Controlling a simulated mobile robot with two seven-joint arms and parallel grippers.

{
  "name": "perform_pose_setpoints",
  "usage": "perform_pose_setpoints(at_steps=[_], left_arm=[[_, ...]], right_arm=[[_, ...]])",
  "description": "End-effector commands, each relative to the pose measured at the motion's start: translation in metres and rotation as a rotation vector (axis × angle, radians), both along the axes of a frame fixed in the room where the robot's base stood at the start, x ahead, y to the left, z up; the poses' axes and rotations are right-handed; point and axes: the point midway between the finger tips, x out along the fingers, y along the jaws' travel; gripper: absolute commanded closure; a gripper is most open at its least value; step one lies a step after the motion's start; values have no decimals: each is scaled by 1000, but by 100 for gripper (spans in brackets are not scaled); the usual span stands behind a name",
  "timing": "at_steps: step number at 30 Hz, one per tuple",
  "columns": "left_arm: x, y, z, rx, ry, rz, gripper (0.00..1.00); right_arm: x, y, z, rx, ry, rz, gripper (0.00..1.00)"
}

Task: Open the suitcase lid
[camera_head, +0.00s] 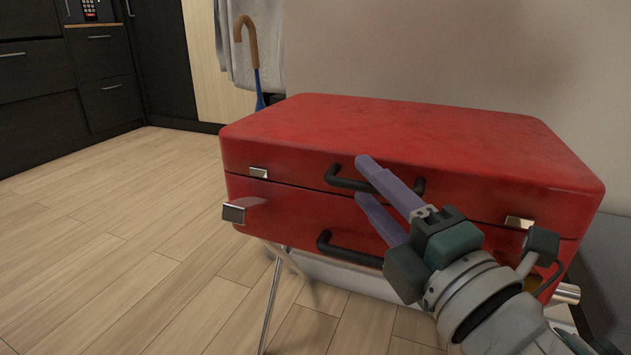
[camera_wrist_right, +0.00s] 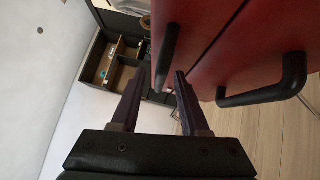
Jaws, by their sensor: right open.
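The red suitcase (camera_head: 400,134) rests on a folding stand in the head view, with its lid down and a thin dark seam along the front. The lid has a black upper handle (camera_head: 345,183) and the lower half has a black lower handle (camera_head: 345,255). Metal latches sit at the left (camera_head: 258,173) and right of the front. My right gripper (camera_head: 364,179) is open at the front of the suitcase, its fingertips at the upper handle. In the wrist view one finger of the right gripper (camera_wrist_right: 158,85) is close to the upper handle (camera_wrist_right: 167,55); contact cannot be told. My left gripper is not in view.
Thin metal legs (camera_head: 271,300) of the stand show below the suitcase. An umbrella (camera_head: 252,55) with a curved tan handle hangs behind it. Dark cabinets (camera_head: 65,75) stand at the back left. The wooden floor (camera_head: 120,230) at the left is clear. A wall stands close behind the suitcase.

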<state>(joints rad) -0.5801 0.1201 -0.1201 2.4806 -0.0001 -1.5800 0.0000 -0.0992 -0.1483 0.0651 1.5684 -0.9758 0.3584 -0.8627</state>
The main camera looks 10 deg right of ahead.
Motion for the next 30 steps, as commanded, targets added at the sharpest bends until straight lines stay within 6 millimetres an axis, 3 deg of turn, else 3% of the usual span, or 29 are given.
perform_pose_setpoints(at_steps=[11,23,30], left_arm=[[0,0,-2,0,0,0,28],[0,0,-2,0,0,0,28],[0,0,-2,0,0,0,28]], right_arm=[[8,1,1,1,1,-1,55],[8,1,1,0,0,-1,100],[8,1,1,1,0,-1,100]])
